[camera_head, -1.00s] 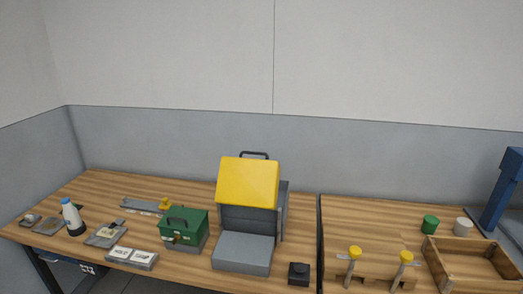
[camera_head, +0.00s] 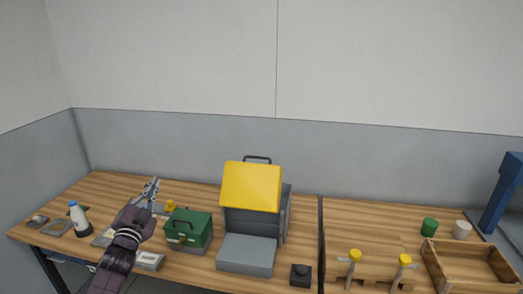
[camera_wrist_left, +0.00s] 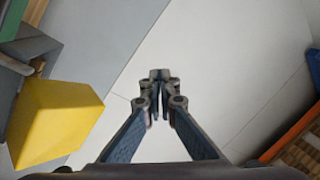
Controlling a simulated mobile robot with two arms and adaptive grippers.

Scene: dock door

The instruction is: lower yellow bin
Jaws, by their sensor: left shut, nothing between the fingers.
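The yellow bin (camera_head: 251,187) is a blocky yellow shape set up high on a grey stand (camera_head: 246,254), tilted, with a dark handle (camera_head: 257,159) behind its top. It also shows at the left of the left wrist view (camera_wrist_left: 55,122). My left gripper (camera_head: 152,187) is left of the bin, above the bench and apart from the bin. Its fingers are closed together and empty, as the left wrist view (camera_wrist_left: 160,76) also shows. My right gripper is out of view.
A green box (camera_head: 189,230) with a handle stands between my left gripper and the grey stand. A small black block (camera_head: 301,275) sits right of the stand. A white bottle (camera_head: 80,219) stands far left. A wooden tray (camera_head: 433,270) is on the right bench.

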